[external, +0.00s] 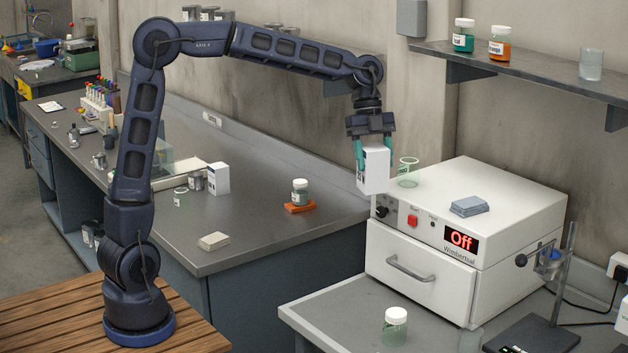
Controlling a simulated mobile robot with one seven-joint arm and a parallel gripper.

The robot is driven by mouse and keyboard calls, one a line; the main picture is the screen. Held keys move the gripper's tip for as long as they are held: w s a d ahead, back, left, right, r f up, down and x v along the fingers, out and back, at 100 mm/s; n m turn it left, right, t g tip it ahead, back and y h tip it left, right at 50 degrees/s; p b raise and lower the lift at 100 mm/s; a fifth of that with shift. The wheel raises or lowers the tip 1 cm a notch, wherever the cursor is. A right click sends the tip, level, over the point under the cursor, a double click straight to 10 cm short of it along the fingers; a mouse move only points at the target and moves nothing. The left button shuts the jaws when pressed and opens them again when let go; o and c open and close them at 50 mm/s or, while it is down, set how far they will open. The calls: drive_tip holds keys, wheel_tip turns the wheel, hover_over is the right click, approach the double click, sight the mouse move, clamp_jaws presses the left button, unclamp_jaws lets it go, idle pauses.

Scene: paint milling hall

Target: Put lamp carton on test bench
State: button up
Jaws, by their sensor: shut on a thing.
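My gripper (374,142) has its teal fingers shut on a white carton (376,172) with a dark panel on its left side. The print is too small to read; I take it as the lamp carton. It hangs upright in front of the white oven's top left corner; whether it touches the oven is unclear. A similar white carton (219,180) stands on the long dark-grey bench (265,235). A light-grey bench (340,310) carries the oven at right. Neither bench is marked as the test bench.
The white oven (418,283) reads "Off" and carries a glass vessel (407,172) and blue-grey pads (469,206). A jar (300,192) stands on an orange block on the dark bench. Another jar (395,326) and a stand (563,270) occupy the light bench. A wall shelf (540,75) holds jars.

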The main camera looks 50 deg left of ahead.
drive_tip(key=s+d+f, duration=0.1)
drive_tip(key=s+d, duration=0.4)
drive_tip(key=f, duration=3)
drive_tip(key=shift+w+d+f, duration=0.1)
drive_tip(key=shift+w+f, duration=0.1)
drive_tip(key=shift+w, duration=0.15)
drive_tip(key=shift+f, duration=0.1)
drive_tip(key=o, duration=1)
